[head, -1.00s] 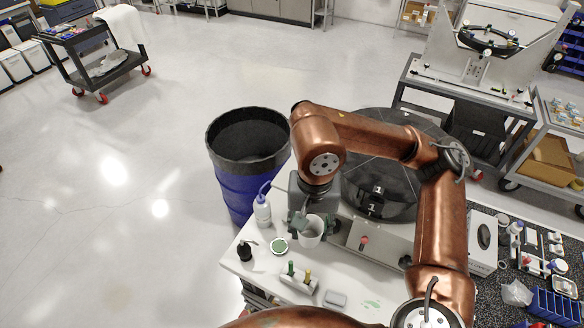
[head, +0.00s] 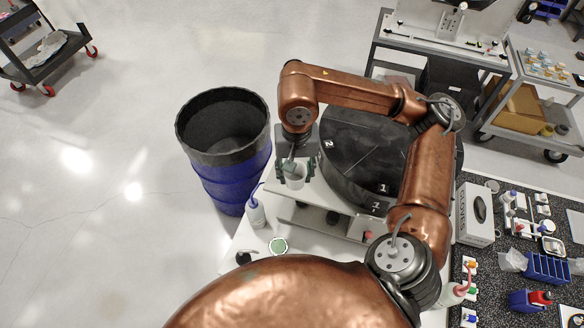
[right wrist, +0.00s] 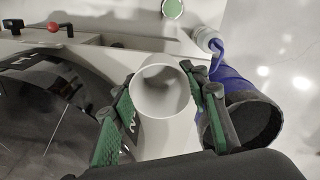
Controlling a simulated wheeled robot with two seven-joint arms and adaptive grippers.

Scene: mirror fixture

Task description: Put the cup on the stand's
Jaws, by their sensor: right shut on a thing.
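The white cup (head: 296,178) is upright between the fingers of my right gripper (head: 293,170). In the right wrist view, the cup (right wrist: 160,92) shows its round open mouth, with a green-padded finger on each side. The gripper (right wrist: 160,118) is shut on it. The stand has a pale shelf (head: 325,222) and a large black round top (head: 350,150) with white number marks. The cup is at the left edge of this black top; whether its base touches anything is hidden. My left gripper is not in view.
A blue drum (head: 225,180) with a black rim stands just left of the cup. A wash bottle (head: 256,213) and a green-topped round dish (head: 278,246) are on the white table in front. My arm covers the table's near part. A white box (head: 474,215) stands at the right.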

